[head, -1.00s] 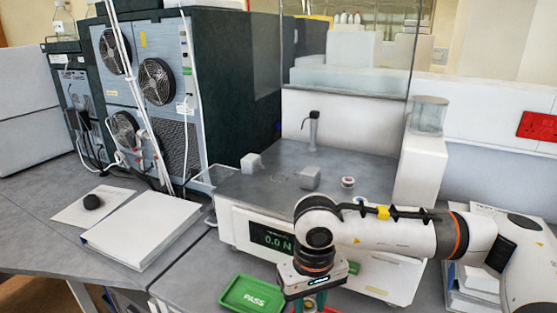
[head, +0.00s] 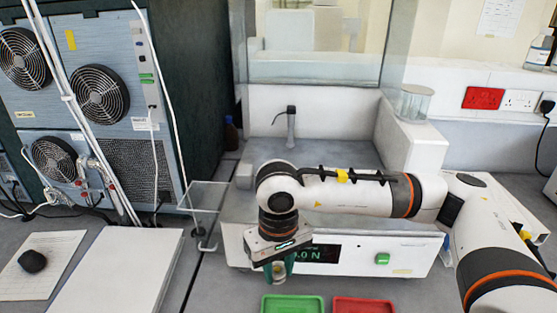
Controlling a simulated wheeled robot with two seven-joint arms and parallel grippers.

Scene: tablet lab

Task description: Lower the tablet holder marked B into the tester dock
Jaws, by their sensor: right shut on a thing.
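My right gripper (head: 278,272) hangs in front of the left part of the tester. Its teal fingers are shut on a small pale, yellowish round piece, the tablet holder (head: 279,276); no letter B can be read on it. The tester (head: 408,260) is a white bench unit with a display reading 0.0 N, partly covered by my gripper, and a green button (head: 382,259). My left gripper is not in view.
A green tray (head: 293,304) and a red tray (head: 370,305) lie before the tester, cut by the lower edge. A clear panel (head: 207,197) stands at the tester's left. A white binder (head: 120,272) lies further left. A clear jar (head: 416,103) tops the white column.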

